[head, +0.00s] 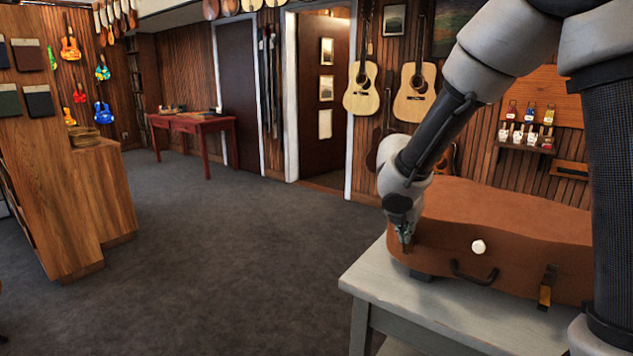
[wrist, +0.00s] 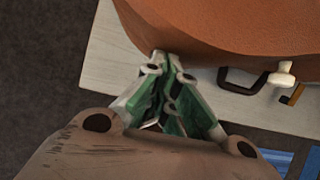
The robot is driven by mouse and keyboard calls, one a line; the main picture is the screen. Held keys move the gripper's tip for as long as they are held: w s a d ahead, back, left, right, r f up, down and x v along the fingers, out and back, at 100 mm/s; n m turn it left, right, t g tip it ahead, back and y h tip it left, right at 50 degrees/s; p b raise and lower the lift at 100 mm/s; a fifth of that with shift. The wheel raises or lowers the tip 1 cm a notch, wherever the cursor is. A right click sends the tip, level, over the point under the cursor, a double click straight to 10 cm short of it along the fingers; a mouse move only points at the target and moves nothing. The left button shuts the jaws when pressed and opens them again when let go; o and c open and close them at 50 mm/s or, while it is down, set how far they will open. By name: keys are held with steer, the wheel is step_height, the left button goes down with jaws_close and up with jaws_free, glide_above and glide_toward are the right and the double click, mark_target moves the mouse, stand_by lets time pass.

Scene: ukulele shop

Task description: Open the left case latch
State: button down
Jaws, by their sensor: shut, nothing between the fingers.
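The brown instrument case (head: 500,215) lies shut on a pale table. Its front has a dark handle (head: 474,274), a round white knob (head: 478,246) and a brass right latch (head: 547,287). My gripper (head: 405,236) is at the left end of the case front, pointing down, with its fingers together and empty. The left latch cannot be made out; the gripper covers that spot. In the wrist view the closed green fingertips (wrist: 168,62) meet the case edge (wrist: 215,45); I cannot tell whether they touch. The handle also shows there (wrist: 240,82).
The pale table (head: 385,285) has bare top in front of and left of the case. Grey carpet (head: 230,240) is open to the left. A wooden counter (head: 65,200) stands far left, a red table (head: 195,122) at the back, and guitars (head: 362,88) hang on the wall.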

steer(key=shift+f, duration=0.4)
steer(key=shift+s+a+f, duration=0.3)
steer(key=shift+s+a, duration=0.2)
steer(key=shift+s, duration=0.15)
stand_by(0.4)
steer(key=shift+s+a+f, duration=0.45)
steer(key=shift+s+f, duration=0.2)
steer(key=shift+f, duration=0.05)
stand_by(0.6)
steer(key=shift+s+a+f, duration=0.15)
steer(key=shift+s+f, duration=0.05)
steer(key=shift+f, duration=0.35)
steer(key=shift+s+a+f, duration=0.15)
steer(key=shift+s+f, duration=0.05)
steer(key=shift+f, duration=0.35)
stand_by(0.3)
steer(key=shift+f, duration=1)
stand_by(0.5)
steer(key=v, duration=0.8)
steer(key=shift+s+a, duration=0.35)
steer(key=shift+s, duration=0.1)
